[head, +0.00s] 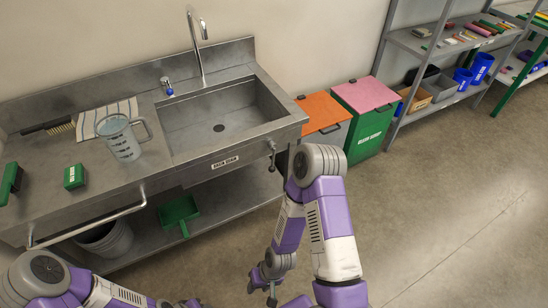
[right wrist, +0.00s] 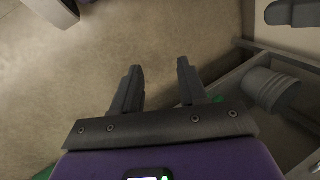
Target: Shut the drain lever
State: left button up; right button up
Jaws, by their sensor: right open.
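A small dark lever (head: 271,158) hangs at the right front of the steel sink cart, below the basin edge and right of the label plate; I take it to be the drain lever. It points roughly downward. The sink basin (head: 222,118) has a dark round drain and looks empty. My right gripper (right wrist: 157,66) is open with nothing between its fingers in the right wrist view. In the head view the right wrist is low, in front of the cart, well apart from the lever. Of my left arm only links show at the lower left; its gripper is out of frame.
A measuring jug (head: 121,138), striped cloth (head: 106,119) and brush (head: 50,126) lie on the counter. A front rail (head: 88,225) projects from the cart. A green dustpan (head: 179,213) and grey bucket (head: 104,239) sit below. An orange-lidded bin (head: 322,112) stands right; floor there is clear.

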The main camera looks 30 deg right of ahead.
aim_at(273, 146)
jog(key=k, duration=0.65)
jog(key=z, duration=0.45)
jog(key=i, duration=1.5)
jog(key=u, duration=0.3)
